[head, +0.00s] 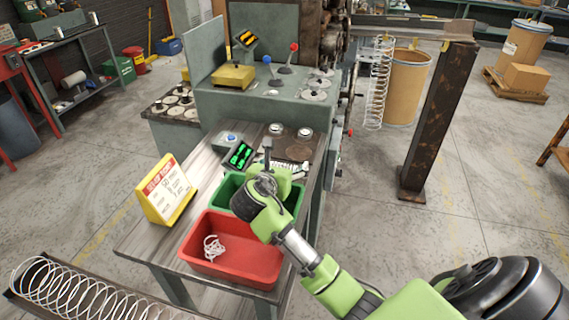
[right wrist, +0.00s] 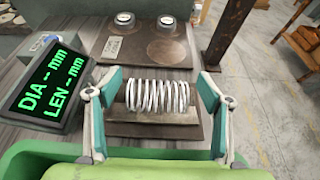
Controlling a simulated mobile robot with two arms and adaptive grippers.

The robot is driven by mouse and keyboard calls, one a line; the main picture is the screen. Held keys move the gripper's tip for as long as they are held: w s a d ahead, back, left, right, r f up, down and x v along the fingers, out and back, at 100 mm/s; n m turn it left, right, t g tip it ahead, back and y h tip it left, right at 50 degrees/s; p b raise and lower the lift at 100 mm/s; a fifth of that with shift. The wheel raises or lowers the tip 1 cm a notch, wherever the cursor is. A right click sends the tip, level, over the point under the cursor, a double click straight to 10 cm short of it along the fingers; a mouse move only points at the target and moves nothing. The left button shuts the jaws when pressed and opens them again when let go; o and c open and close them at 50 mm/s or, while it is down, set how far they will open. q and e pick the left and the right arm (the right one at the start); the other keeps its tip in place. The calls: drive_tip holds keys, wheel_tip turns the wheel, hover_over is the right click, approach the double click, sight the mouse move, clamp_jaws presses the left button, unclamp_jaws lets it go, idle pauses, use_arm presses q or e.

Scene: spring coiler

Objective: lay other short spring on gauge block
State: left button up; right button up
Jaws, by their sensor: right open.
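A short wire spring (right wrist: 157,97) lies across the gauge block (right wrist: 150,129) in the right wrist view, its coils running left to right. It also shows small in the head view (head: 294,166), partly behind my gripper. My right gripper (right wrist: 161,80) is open, with one finger at each end of the spring. In the head view my right gripper (head: 278,170) reaches over the green bin (head: 223,190) toward the gauge. My left gripper is not in view.
A gauge display (right wrist: 46,85) with green DIA and LEN text stands left of the block. A yellow sign (head: 165,190) stands on the bench's left. A spring coiler (head: 262,105) stands behind.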

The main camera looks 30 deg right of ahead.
drive_tip(key=v, duration=1.1)
idle(0.4)
